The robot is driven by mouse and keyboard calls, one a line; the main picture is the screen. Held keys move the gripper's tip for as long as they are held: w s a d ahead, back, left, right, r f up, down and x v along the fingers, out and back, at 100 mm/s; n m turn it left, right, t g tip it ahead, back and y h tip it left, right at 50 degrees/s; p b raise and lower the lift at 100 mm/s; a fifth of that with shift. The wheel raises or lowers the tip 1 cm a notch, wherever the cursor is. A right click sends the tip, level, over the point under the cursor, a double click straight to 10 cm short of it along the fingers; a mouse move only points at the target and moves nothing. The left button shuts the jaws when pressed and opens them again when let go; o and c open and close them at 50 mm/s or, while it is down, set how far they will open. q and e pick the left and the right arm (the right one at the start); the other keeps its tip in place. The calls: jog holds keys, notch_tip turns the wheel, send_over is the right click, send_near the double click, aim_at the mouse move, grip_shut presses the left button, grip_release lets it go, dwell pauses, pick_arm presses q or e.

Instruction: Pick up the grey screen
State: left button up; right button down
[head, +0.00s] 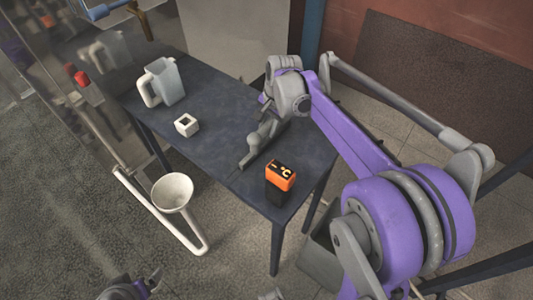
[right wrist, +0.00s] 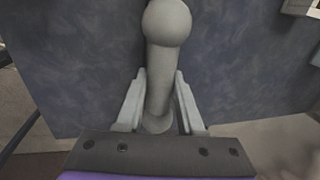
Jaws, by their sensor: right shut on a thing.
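The grey screen (head: 260,136) is at the middle of the dark table, below my right wrist. It has a rounded knob and a thick stem, with a flat grey part at its near end. In the right wrist view the screen (right wrist: 163,70) runs up between the fingers, its round knob at the top. My right gripper (right wrist: 159,84) is shut on the stem. In the head view my right gripper (head: 266,104) is largely hidden by its own wrist. My left gripper (head: 152,279) shows only partly at the bottom edge, away from the table, its jaws unclear.
On the table (head: 225,107) are a pale jug (head: 165,82), a small white cube with a dark opening (head: 186,125) and an orange-black device reading °C (head: 281,178). A grey bin (head: 320,257) is below the right edge.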

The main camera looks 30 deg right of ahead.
jog(key=shift+r, duration=0.15)
dwell(0.4)
pick_arm(q)
jog(key=r+p, duration=0.1)
jog(key=r, duration=0.1)
jog(key=w+r+p, duration=0.1)
jog(key=r+p, duration=0.1)
jog(key=shift+w+r, duration=0.1)
pick_arm(e)
notch_tip(320, 180, up, 28)
pick_arm(q)
jog(key=shift+c, duration=0.2)
dwell(0.4)
